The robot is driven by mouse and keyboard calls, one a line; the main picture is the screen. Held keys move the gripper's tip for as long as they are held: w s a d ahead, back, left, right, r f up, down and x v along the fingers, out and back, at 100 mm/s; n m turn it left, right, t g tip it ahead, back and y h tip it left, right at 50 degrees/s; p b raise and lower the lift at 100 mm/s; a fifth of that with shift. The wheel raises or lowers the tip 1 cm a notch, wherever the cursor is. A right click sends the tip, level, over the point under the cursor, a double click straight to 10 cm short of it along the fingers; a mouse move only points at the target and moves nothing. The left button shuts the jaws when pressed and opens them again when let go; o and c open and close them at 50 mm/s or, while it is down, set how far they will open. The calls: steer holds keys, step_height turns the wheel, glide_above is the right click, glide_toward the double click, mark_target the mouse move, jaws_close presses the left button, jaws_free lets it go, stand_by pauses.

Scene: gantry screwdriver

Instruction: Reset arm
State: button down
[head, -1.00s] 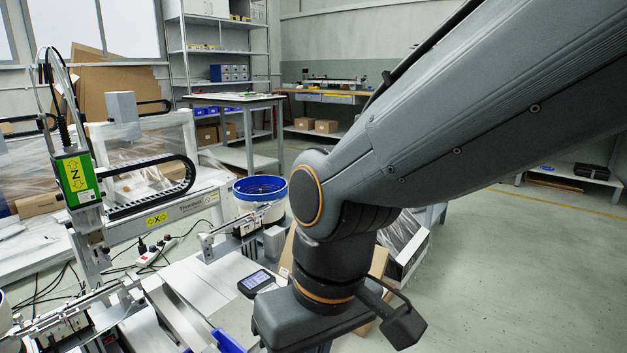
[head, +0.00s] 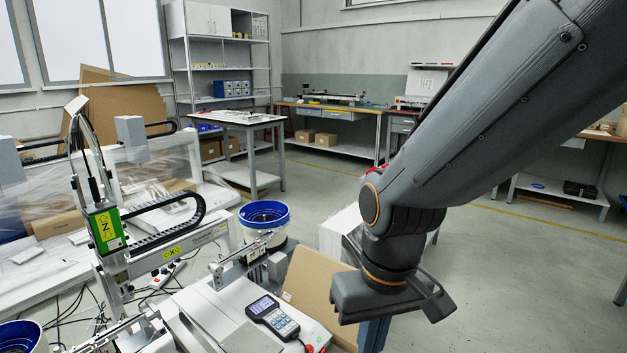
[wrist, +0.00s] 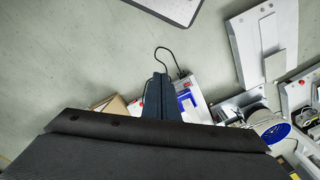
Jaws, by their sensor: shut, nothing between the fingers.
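My arm comes in from the upper right of the head view, and its dark wrist block hangs beside the right end of the gantry screwdriver machine. Below the block, my gripper (head: 374,338) points down, its lower end cut off by the frame edge. In the wrist view, my gripper (wrist: 160,78) shows as a dark, narrowing shape, shut and empty. The gantry's green Z unit (head: 106,230) stands at the left. The blue-rimmed feeder bowl (head: 265,213) and a handheld controller (head: 273,317) are left of my wrist.
A work table (head: 236,117) and shelves are farther back. Open floor (head: 520,270) lies at the right.

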steer(key=s+d+r+m+p, duration=0.2)
steer(key=d+r+m+p, duration=0.1)
steer(key=d+r+p, duration=0.8)
steer(key=shift+s+r+h+p, duration=0.3)
steer(key=shift+r+p, duration=1.05)
steer(key=shift+p, duration=1.55)
steer(key=shift+w, duration=0.15)
